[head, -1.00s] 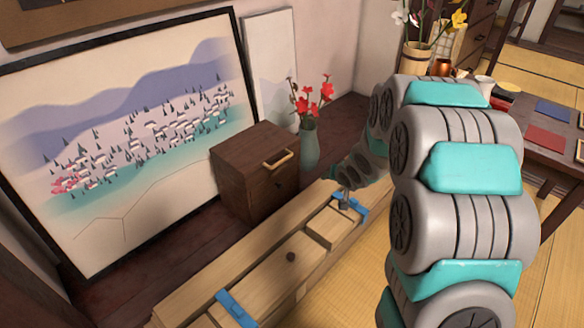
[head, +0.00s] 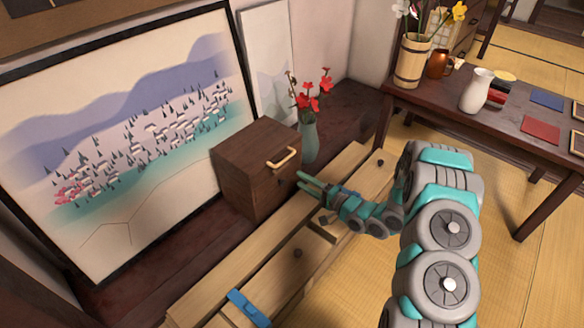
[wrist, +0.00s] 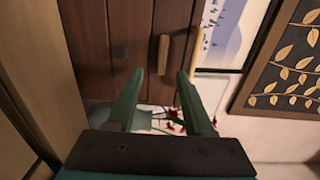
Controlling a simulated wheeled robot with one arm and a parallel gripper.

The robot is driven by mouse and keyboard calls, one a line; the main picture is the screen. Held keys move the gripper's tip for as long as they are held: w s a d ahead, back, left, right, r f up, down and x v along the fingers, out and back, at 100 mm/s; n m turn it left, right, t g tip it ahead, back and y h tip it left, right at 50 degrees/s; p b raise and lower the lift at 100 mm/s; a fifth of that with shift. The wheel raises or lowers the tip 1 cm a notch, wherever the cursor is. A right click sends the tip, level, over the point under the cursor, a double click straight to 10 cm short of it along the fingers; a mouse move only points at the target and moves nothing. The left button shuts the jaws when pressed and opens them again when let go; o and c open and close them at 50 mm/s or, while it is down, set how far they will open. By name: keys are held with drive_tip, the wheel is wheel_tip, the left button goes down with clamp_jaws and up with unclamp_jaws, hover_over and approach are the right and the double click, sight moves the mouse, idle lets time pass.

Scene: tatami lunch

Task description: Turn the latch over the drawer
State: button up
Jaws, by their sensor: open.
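A small dark brown cabinet (head: 240,170) stands on the dark raised floor. In the head view the latch is not clearly visible.
A long, low wooden bench (head: 275,270) with a blue strip (head: 248,306) lies below my arm. A vase with red flowers (head: 309,140) stands right of the cabinet. A large framed picture (head: 130,130) leans behind. A dark table (head: 470,120) is at the right.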

sight(283, 169)
drive_tip(key=shift+x, duration=3.9)
drive_tip(key=shift+r, duration=0.15)
drive_tip(key=shift+c, duration=0.4)
clamp_jaws()
